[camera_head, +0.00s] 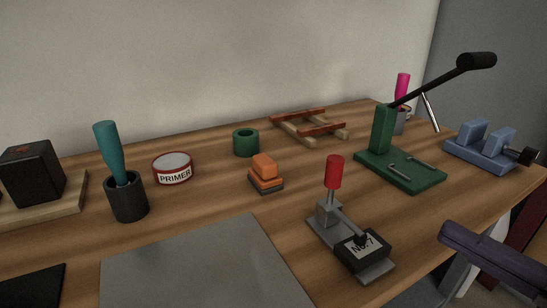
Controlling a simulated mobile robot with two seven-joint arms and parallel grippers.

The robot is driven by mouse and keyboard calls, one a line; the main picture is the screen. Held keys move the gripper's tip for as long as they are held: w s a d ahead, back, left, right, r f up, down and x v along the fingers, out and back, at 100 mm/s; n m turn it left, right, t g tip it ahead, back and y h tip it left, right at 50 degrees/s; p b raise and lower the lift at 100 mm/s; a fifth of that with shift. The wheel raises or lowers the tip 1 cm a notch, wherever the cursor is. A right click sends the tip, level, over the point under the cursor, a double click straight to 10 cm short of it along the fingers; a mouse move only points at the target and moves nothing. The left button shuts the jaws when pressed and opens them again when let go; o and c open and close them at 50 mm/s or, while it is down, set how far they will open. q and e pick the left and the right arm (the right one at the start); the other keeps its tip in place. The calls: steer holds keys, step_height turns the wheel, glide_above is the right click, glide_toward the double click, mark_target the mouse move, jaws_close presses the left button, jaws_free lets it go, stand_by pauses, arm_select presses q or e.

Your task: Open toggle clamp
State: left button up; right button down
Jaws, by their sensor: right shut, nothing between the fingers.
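The toggle clamp (327,213) stands on the wooden table right of centre. Its red handle (335,172) points upright, and its bar reaches forward to a black block (371,253) with a white "No. 7" label. A dark tip at the bar's end appears to rest on the block. Both sit on a grey base plate (378,271). My right gripper (446,233) comes in from the lower right, dark purple, shut and empty. It is apart from the clamp, to the right of the block. My left gripper is not in view.
A green press (383,130) with a long black lever stands behind the clamp, and a blue vise (480,145) is at the right. Orange blocks (263,167), a green ring (246,142) and a primer tin (172,168) lie left. A grey mat (190,270) covers the front.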

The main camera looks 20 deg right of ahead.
mark_target(342, 173)
steer(key=b+x, duration=0.2)
steer(key=x, duration=1.2)
steer(key=shift+d, duration=0.1)
